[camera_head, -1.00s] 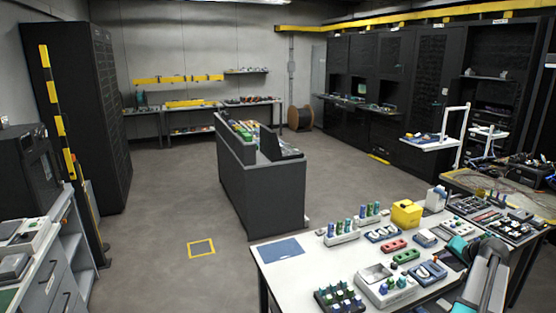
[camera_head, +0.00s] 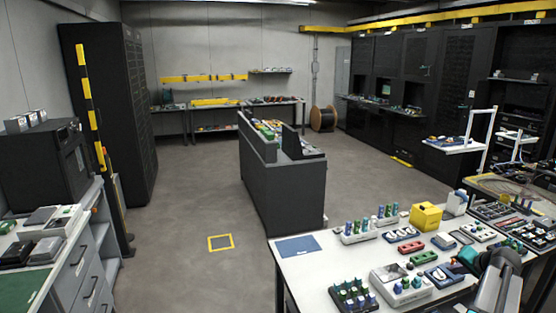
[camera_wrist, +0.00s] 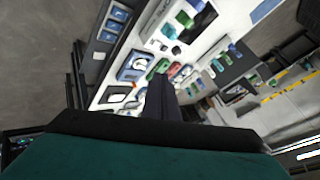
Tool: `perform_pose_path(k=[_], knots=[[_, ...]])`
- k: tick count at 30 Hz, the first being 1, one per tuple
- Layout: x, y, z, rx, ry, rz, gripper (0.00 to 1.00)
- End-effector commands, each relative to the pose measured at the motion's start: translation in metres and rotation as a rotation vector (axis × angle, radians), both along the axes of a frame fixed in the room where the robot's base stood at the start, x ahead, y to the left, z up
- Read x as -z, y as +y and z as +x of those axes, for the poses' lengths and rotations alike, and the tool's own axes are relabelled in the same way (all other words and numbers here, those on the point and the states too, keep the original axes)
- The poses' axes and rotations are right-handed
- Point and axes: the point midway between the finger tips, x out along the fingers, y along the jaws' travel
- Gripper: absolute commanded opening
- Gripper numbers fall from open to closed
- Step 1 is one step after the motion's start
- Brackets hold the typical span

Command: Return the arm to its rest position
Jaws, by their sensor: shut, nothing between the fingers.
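My arm shows at the lower right of the head view, above the right part of the white table (camera_head: 345,262). In the wrist view my gripper (camera_wrist: 160,88) shows as dark fingers held together, with nothing between them. The dark and teal body of the gripper fills the bottom of that view. The fingertips are over the table with its devices, apart from them as far as I can tell. In the head view the gripper's tips are not clear.
The table holds a yellow box (camera_head: 426,216), a blue mat (camera_head: 298,246), red and green blocks and several small trays. A dark console (camera_head: 283,190) stands behind it. Drawers and a black box (camera_head: 45,165) are at the left.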

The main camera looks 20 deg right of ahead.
Motion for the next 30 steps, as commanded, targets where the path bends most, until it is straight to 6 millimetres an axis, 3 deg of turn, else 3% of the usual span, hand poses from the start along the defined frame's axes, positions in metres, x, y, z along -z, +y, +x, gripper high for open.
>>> perform_pose_path(k=[8,11,21,30], knots=[[0.024,0.052,0.037,-0.084,0.049,0.016,0.0],[0.038,0.083,0.055,-0.131,0.08,0.024,0.0],[0.088,0.203,0.107,-0.315,0.202,0.04,0.0],[0.126,0.309,0.13,-0.475,0.312,0.038,0.0]])
